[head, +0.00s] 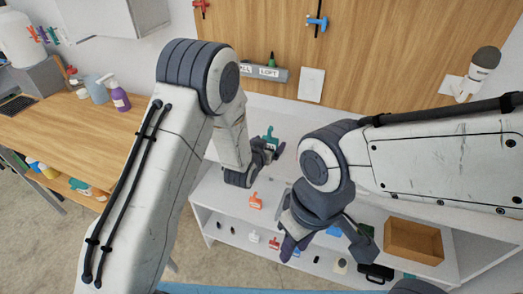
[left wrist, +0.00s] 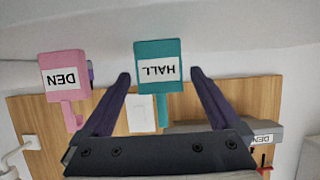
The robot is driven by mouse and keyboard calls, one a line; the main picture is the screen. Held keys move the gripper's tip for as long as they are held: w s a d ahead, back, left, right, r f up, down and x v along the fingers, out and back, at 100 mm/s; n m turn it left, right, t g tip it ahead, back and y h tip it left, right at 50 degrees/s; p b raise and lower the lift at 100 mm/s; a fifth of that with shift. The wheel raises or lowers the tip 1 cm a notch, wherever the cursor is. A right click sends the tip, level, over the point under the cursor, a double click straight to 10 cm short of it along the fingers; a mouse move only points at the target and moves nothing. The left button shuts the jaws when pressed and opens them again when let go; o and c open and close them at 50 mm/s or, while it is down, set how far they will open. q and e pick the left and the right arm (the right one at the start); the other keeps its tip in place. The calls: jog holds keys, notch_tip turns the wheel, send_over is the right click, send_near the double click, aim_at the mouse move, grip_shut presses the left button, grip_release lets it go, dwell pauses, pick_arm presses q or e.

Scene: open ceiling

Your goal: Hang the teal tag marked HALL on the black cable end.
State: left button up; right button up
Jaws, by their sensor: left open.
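The teal tag marked HALL (left wrist: 158,62) has a square head and a narrow stem; its label reads upside down in the left wrist view. It also shows in the head view (head: 270,134), just beyond my left gripper (head: 270,150). In the left wrist view that gripper (left wrist: 160,76) is open, one finger on either side of the tag with visible gaps. My right gripper (head: 326,238) is open and appears empty over the white shelf unit. A black cord (head: 318,9) with a blue piece hangs on the wooden board; I cannot tell whether it is the black cable end.
A pink tag marked DEN (left wrist: 65,76) is close beside the teal tag. A grey labelled holder (head: 260,74) is fixed on the board. An orange tag (head: 255,201), several other tags and a wooden box (head: 412,242) are on the shelf unit.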

pick_arm(q)
jog(key=s+a+r+m+g+y, duration=0.1)
jog(key=s+r+g, duration=0.2)
jog(key=s, duration=0.9)
jog(key=s+a+r+m+g+y+b, duration=0.1)
jog(key=s+g, duration=0.4)
jog(key=s, duration=0.8)
jog(key=s+a+r+m+g+y, duration=0.1)
jog(key=s+r+g, duration=0.3)
jog(key=s, duration=0.9)
jog(key=shift+s+a+r+m+g+b, duration=0.2)
jog(key=shift+a+r+m+g+b, duration=0.2)
jog(key=shift+a+r, duration=0.3)
jog(key=shift+o, duration=0.2)
jog(key=shift+d, duration=0.1)
